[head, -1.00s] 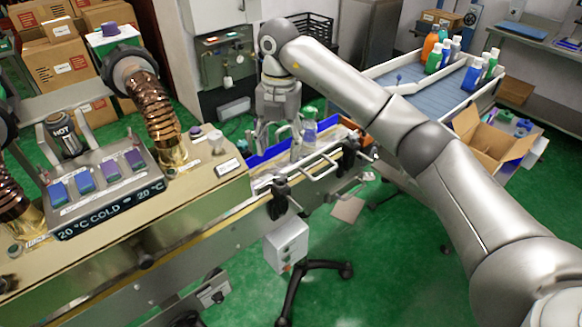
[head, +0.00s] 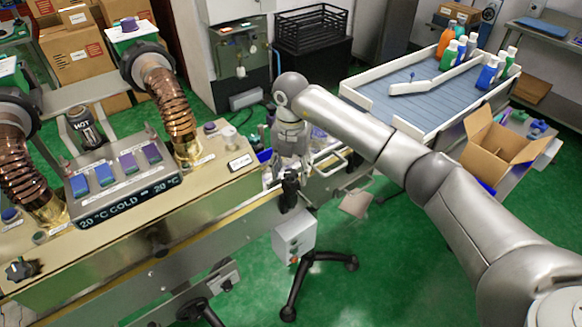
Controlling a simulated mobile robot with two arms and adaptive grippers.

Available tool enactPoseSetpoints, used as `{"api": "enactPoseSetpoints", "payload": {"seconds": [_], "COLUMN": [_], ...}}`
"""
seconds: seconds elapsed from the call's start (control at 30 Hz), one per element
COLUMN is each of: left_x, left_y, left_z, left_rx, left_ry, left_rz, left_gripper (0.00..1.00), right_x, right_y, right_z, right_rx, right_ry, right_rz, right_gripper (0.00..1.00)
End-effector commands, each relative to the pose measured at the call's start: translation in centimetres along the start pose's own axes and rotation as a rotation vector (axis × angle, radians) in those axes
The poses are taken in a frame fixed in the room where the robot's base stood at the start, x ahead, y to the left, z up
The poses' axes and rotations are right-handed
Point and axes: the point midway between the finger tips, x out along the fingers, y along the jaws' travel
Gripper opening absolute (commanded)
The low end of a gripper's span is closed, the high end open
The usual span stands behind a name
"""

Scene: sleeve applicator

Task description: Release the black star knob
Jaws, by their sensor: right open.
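My right gripper (head: 290,170) points down at the front side of the conveyor. It is open. A second black knob (head: 20,270) sits on the machine top at the far left. My left gripper is not in view.
The control panel (head: 120,183) and copper hoses stand to the left. An open carton (head: 497,148) and a bottle tray (head: 420,103) are to the right.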

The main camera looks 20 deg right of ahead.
Motion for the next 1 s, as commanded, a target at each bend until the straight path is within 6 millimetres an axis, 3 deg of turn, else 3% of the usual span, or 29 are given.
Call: {"api": "enactPoseSetpoints", "payload": {"seconds": [0.17, 0.53, 1.0], "left_x": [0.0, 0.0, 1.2], "left_y": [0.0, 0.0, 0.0], "left_z": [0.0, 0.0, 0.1], "left_rx": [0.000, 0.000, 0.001], "left_ry": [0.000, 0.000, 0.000], "left_rz": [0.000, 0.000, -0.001], "left_gripper": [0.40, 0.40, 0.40], "right_x": [0.0, 0.0, 0.1], "right_y": [0.0, 0.0, 0.0], "right_z": [0.0, 0.0, 0.1], "right_rx": [0.000, 0.000, -0.133], "right_ry": [0.000, 0.000, -0.002], "right_rz": [0.000, 0.001, 0.001], "right_gripper": [0.54, 0.08, 0.08]}}
